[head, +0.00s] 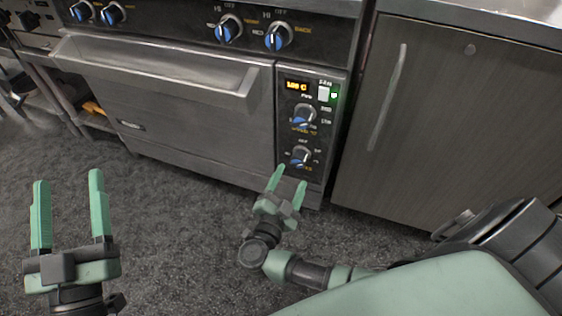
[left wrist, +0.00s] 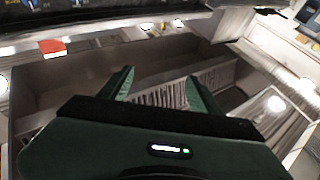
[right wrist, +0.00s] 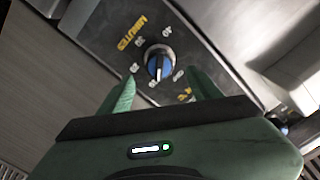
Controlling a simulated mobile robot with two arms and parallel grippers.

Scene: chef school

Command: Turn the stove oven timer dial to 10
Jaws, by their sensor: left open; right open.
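The oven control panel (head: 331,130) is on the right side of the oven. It carries an upper dial (head: 304,115) and a lower dial (head: 301,155), both blue and grey. My right gripper (head: 290,176) is open, just below and in front of the lower dial. In the right wrist view a dial (right wrist: 159,62) with numbers and a yellow MINUTES label around it sits just beyond the open fingertips (right wrist: 162,75). It looks apart from the fingers, but the exact gap is unclear. My left gripper (head: 68,178) is open and empty over the floor at left.
A lit display (head: 297,86) and a white switch with a green light (head: 325,94) are above the dials. The oven door handle (head: 160,75) juts out at left. A grey cabinet (head: 450,120) stands at right. The carpeted floor (head: 180,230) in front is clear.

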